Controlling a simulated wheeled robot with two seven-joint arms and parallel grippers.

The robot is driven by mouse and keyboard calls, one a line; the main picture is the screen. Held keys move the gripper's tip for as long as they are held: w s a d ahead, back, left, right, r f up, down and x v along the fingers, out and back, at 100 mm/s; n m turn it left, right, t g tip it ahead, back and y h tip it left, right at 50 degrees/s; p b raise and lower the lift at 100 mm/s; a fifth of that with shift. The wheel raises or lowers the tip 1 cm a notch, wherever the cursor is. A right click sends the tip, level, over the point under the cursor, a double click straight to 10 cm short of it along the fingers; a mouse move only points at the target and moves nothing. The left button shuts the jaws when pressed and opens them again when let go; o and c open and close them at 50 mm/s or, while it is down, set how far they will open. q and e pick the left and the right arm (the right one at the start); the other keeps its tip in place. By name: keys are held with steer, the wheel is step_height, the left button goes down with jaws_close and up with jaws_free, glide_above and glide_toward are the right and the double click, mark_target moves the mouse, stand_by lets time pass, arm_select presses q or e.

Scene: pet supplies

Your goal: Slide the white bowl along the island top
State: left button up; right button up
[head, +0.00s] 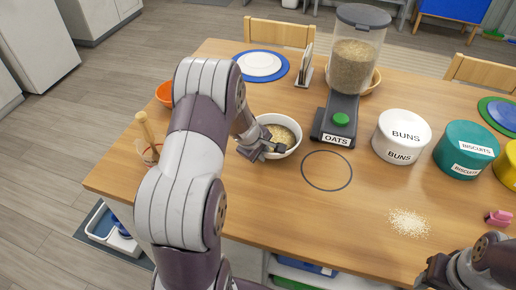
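The white bowl (292,149) stands upright on the wooden island top (240,212), with grainy tan food in it. My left gripper (264,150) is at the bowl's near left rim and hides part of it. Its fingertips overlap the rim, but I cannot tell whether they are closed on it. A thin dark ring outline (327,170) is marked on the top, just right of and nearer than the bowl. My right gripper (432,274) is at the bottom right edge, partly cut off, away from the bowl; its opening is unclear.
An oats dispenser (342,112) stands right of the bowl, behind the ring. White (398,151) and teal (464,163) canisters stand further right. Spilled grains (409,223) and a pink item (498,218) lie at the front right. An orange bowl (164,93) is at left. The ring's inside is clear.

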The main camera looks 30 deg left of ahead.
arm_select(q)
steer(key=shift+w+f, duration=0.15)
steer(key=shift+f, duration=0.15)
jaws_close()
stand_by(1.3)
